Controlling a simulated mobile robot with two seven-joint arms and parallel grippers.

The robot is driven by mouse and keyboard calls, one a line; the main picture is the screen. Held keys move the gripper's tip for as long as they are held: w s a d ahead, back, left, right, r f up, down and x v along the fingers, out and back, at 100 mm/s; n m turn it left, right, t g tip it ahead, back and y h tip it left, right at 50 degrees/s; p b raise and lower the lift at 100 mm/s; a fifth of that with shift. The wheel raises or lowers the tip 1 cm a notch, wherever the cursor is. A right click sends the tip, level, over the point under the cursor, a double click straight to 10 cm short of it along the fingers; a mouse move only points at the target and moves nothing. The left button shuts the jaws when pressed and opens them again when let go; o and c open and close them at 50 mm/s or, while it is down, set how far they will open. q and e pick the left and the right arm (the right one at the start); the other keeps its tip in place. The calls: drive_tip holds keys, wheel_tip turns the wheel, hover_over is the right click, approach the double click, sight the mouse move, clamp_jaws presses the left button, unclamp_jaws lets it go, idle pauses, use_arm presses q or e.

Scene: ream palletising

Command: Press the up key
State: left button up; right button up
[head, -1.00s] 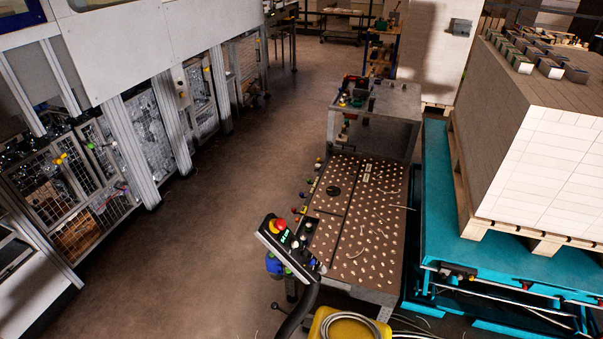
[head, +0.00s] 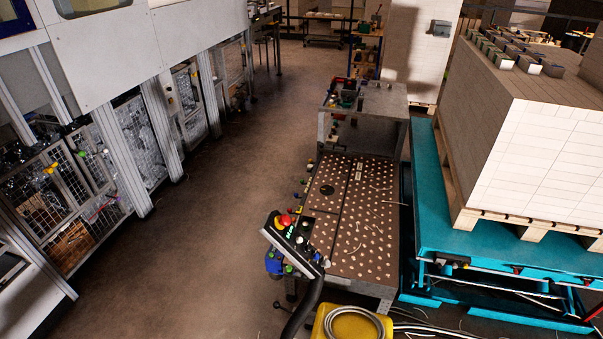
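A tilted control panel (head: 290,243) on a dark curved post stands in front of the perforated table, low in the middle of the head view. It bears a red mushroom button (head: 284,221), a small lit green display (head: 291,231) and a few light round buttons along its face. The keys are too small to read, so I cannot tell which one is the up key. Neither of my grippers shows in the head view.
A perforated table (head: 377,218) stands behind the panel. A teal lift table (head: 465,245) bears a pallet with a large paper stack (head: 540,150) at the right. A yellow object with coiled hose (head: 322,318) lies front centre. The left floor (head: 200,240) is clear.

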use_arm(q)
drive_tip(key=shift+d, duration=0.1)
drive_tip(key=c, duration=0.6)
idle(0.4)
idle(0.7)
